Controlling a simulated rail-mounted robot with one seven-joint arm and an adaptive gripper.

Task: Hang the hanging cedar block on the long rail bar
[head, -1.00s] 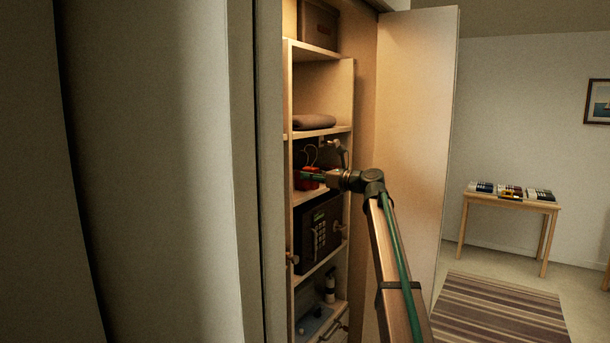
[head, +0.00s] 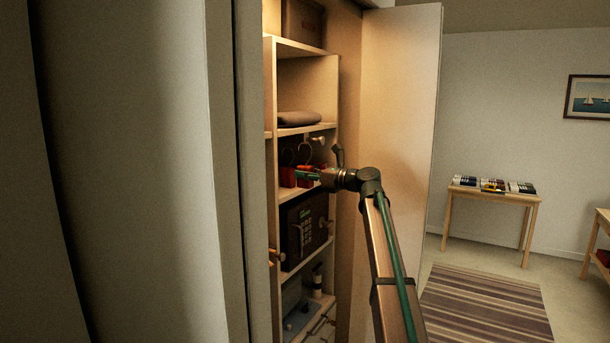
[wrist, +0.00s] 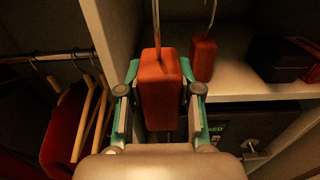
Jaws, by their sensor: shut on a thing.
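My gripper (wrist: 159,105) is shut on a reddish-brown cedar block (wrist: 161,85) with a thin metal hook rising from its top. The block is upright between the fingers, and the top of its hook is out of the wrist view. In the head view my gripper (head: 308,175) is at the open cabinet, level with the compartment above the safe; red blocks there partly overlap it.
A second hooked block (wrist: 203,58) stands on the shelf (wrist: 235,82) beside the held one. A dark box (wrist: 283,62) is farther right. A safe (head: 304,226) is below. A red garment (wrist: 62,125) hangs at left. The open door (head: 400,120) stands right of the cabinet.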

